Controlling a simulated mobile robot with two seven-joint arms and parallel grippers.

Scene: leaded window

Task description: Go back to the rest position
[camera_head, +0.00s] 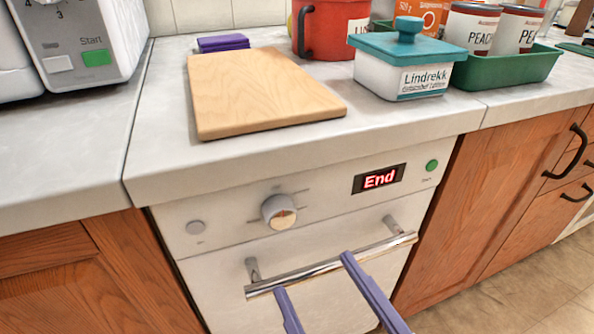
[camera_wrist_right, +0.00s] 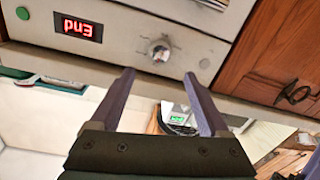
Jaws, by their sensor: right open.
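My right gripper (camera_head: 313,273) comes in from the bottom of the head view with two purple fingers spread apart. Nothing is between them. In that view the fingers overlap the steel oven handle (camera_head: 335,265). The right wrist view shows the same open fingers (camera_wrist_right: 159,73), empty, with the oven front upside down beyond them. There the handle shows only at the top edge, away from the fingertips. The oven door (camera_head: 320,300) is closed, and the display (camera_head: 380,179) reads "End". My left gripper is in neither view.
A wooden board (camera_head: 260,90) lies on the counter above the oven. Behind it are a purple block (camera_head: 223,43) and a red pot (camera_head: 325,30). To its right are a teal-lidded "Lindrekk" box (camera_head: 405,75) and a green tray (camera_head: 515,72) with cans. A white appliance (camera_head: 80,45) stands left.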

